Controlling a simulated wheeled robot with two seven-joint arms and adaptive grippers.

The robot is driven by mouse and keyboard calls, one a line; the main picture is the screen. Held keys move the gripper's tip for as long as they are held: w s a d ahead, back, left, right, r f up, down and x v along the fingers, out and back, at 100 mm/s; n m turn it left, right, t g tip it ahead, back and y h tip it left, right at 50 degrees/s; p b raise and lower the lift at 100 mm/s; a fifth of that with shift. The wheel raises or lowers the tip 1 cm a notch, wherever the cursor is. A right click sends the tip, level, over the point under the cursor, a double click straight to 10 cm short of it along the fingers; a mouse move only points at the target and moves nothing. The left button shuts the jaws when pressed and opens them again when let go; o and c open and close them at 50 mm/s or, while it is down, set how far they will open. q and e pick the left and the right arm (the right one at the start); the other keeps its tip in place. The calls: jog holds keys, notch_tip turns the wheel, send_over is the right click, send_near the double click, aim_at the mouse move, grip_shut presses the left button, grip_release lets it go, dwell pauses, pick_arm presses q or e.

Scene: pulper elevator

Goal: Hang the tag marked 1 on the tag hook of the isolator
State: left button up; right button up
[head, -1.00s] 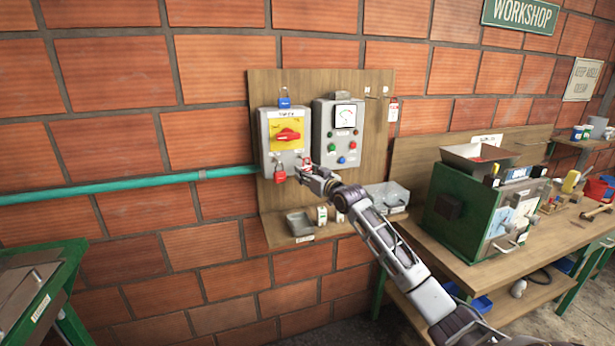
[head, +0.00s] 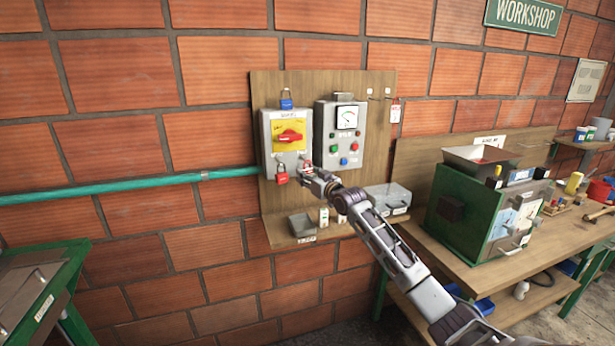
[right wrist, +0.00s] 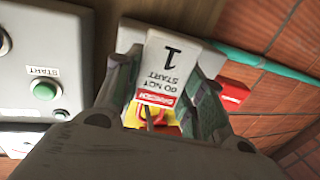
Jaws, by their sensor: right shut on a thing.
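The isolator (head: 267,140) is a grey box on the wooden board, with a red rotary handle (head: 290,136) on a yellow plate. A red padlock (head: 281,176) hangs at its lower edge. My right gripper (head: 307,171) is at the isolator's lower right corner, just right of that padlock. In the right wrist view it is shut on the tag marked 1 (right wrist: 168,68), a white card with a red band reading DANGER and DO NOT START. The card appears upside down there. I cannot make out the tag hook, or whether the tag touches it. My left gripper is out of view.
A grey control box (head: 340,140) with buttons and a meter stands close right of the isolator. A blue padlock (head: 286,103) hangs above it. Another tag (head: 395,113) hangs at the board's right edge.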

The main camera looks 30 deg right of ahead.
jog(key=o, duration=1)
jog(key=shift+c, duration=0.2)
jog(key=shift+s, duration=0.2)
jog(key=s, duration=1.1)
jog(key=shift+s+d, duration=0.15)
jog(key=shift+s, duration=0.15)
dwell(0.5)
